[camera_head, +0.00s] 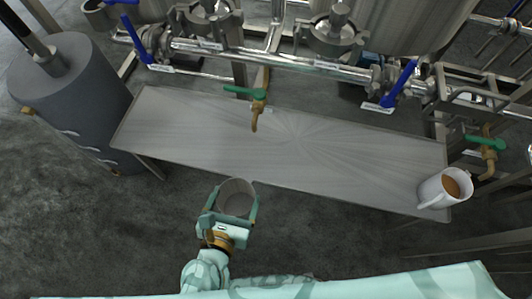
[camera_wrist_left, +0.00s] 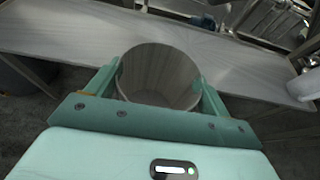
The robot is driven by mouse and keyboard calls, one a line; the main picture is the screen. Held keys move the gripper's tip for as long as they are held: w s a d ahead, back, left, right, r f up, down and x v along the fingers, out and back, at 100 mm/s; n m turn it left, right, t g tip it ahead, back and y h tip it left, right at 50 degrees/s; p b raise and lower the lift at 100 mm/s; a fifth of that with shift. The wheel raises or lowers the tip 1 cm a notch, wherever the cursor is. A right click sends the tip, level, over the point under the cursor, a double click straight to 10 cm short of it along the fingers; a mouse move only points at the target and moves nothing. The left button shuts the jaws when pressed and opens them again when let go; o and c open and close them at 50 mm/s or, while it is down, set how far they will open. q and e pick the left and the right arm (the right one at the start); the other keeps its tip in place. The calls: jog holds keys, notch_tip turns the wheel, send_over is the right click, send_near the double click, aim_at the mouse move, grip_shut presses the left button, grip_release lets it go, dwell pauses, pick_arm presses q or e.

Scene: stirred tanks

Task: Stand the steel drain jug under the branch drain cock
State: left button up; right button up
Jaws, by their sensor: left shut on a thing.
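The steel drain jug (camera_head: 237,197) is a grey open-topped cylinder. My left gripper (camera_head: 232,207) is shut on it, with one finger on each side. In the left wrist view the jug (camera_wrist_left: 158,76) sits upright between the fingers (camera_wrist_left: 160,88), and its inside looks empty. The jug is in front of the bench's near edge, not over the bench top. The branch drain cock (camera_head: 258,104), brass with a green lever, points down above the middle of the bench, beyond the jug. My right gripper is not in view.
The steel bench top (camera_head: 330,155) is clear in the middle and left. A white jug with brown liquid (camera_head: 437,188) stands at its right end. Another green-levered cock (camera_head: 487,146) is further right. A grey drum (camera_head: 75,100) stands left, and pipes with blue-handled valves run behind.

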pick_arm(q)
jog(key=r+b+x, duration=0.1)
jog(key=b+x, duration=0.1)
jog(key=x, duration=0.6)
jog(key=w+r+b+x, duration=0.1)
jog(key=r+b+x, duration=0.1)
jog(key=x, duration=0.7)
jog(key=shift+w+d, duration=0.3)
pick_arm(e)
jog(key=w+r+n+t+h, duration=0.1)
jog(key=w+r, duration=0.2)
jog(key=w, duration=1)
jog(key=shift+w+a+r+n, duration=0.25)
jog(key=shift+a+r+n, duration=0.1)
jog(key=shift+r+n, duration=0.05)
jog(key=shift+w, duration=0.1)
pick_arm(q)
jog(key=shift+f, duration=0.1)
jog(key=o, duration=1.3)
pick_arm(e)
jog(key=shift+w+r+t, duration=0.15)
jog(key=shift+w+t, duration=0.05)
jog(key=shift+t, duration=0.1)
